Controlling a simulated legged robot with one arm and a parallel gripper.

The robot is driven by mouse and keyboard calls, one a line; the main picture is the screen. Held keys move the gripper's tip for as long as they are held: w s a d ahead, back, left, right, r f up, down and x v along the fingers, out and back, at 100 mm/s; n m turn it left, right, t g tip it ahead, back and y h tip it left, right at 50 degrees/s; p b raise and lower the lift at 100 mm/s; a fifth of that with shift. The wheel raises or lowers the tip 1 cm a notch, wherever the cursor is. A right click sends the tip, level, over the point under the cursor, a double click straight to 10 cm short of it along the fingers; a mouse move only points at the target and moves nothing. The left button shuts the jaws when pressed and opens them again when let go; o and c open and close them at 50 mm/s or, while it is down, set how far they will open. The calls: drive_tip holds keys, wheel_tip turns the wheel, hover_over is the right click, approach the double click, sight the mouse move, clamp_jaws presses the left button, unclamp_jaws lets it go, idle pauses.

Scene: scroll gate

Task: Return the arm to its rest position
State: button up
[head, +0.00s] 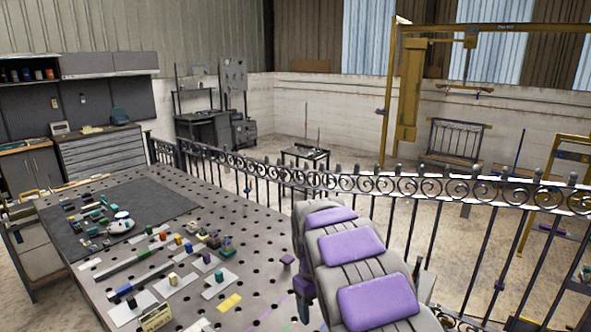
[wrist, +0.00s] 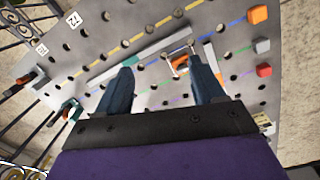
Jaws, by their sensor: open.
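My gripper (wrist: 160,64) shows in the wrist view with its two blue-grey fingers spread apart. Nothing is held between them. The fingers point over the perforated metal table (wrist: 150,38), and their height above it is hard to judge. A small orange and white piece (wrist: 178,64) lies near the right fingertip; I cannot tell if they touch. In the head view my arm, with purple panels, rises at the lower middle in front of the table (head: 253,226). The gripper itself does not show in that view.
A scrolled iron gate (head: 398,186) runs along the table's far side. Small parts and a dark mat (head: 122,214) lie on the table. Orange (wrist: 258,14), grey (wrist: 263,46) and red (wrist: 264,70) blocks line its edge. A gantry frame (head: 411,90) stands beyond on open floor.

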drive_tip(key=s+d+r+m+b, duration=0.1)
drive_tip(key=s+d+m, duration=0.15)
drive_tip(key=s, duration=0.65)
drive_tip(key=s+d+r+m+g+b, duration=0.1)
drive_tip(key=s+d, duration=0.2)
drive_tip(key=s, duration=0.6)
drive_tip(key=s+d+r+m+b, duration=0.1)
drive_tip(key=s+d+r+m, duration=0.15)
drive_tip(key=s, duration=0.65)
drive_tip(key=s+f, duration=0.2)
drive_tip(key=s, duration=0.5)
drive_tip(key=s+f+y+b, duration=0.1)
drive_tip(key=s+f, duration=0.1)
drive_tip(key=s, duration=0.5)
drive_tip(key=shift+d+f+m, duration=0.35)
drive_tip(key=shift+d+m, duration=0.05)
drive_tip(key=shift+d, duration=0.05)
drive_tip(key=shift+w, duration=0.1)
